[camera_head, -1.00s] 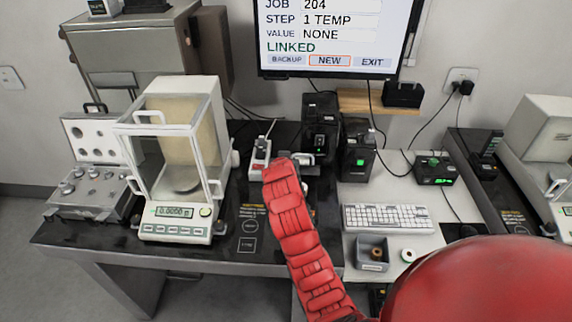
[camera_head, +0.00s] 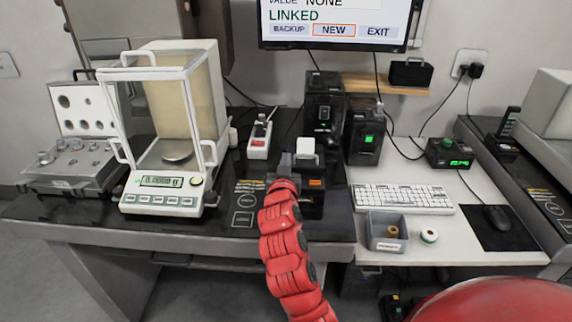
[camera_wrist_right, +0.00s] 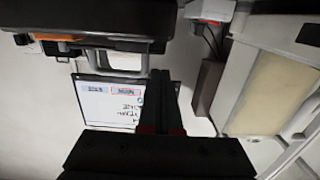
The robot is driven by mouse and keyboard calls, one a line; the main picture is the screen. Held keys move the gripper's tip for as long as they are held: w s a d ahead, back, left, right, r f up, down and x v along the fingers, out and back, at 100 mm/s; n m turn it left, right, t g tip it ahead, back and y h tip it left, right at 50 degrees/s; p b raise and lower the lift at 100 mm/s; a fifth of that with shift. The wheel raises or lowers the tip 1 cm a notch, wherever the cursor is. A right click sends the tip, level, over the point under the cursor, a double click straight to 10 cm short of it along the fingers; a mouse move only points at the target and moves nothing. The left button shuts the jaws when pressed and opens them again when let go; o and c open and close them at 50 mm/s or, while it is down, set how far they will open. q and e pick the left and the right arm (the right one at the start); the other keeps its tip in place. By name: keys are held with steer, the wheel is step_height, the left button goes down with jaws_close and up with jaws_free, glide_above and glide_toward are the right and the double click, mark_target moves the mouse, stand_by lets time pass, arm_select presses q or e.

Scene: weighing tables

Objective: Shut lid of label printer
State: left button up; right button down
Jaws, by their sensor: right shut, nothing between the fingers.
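The label printer (camera_head: 313,203) is a black box with an orange part on the dark table, right of the balance. A pale grey part (camera_head: 305,147) shows at its back. In the wrist view, where the scene appears upside down, the printer (camera_wrist_right: 90,17) is at upper left, and a grey frame-shaped part (camera_wrist_right: 115,58) sticks out from it. This looks like the raised lid, but its angle is unclear. My right gripper (camera_head: 287,163) is shut and empty beside the printer's left side; its fingers also show in the wrist view (camera_wrist_right: 160,78). My left gripper is out of view.
The balance (camera_head: 165,196) with glass doors stands left of my right arm. Black devices (camera_head: 322,105) stand behind the printer. A keyboard (camera_head: 402,198) and a grey bin (camera_head: 386,240) are to the right.

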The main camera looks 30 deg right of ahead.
steer(key=shift+f, duration=0.35)
steer(key=shift+s, duration=0.1)
stand_by(0.3)
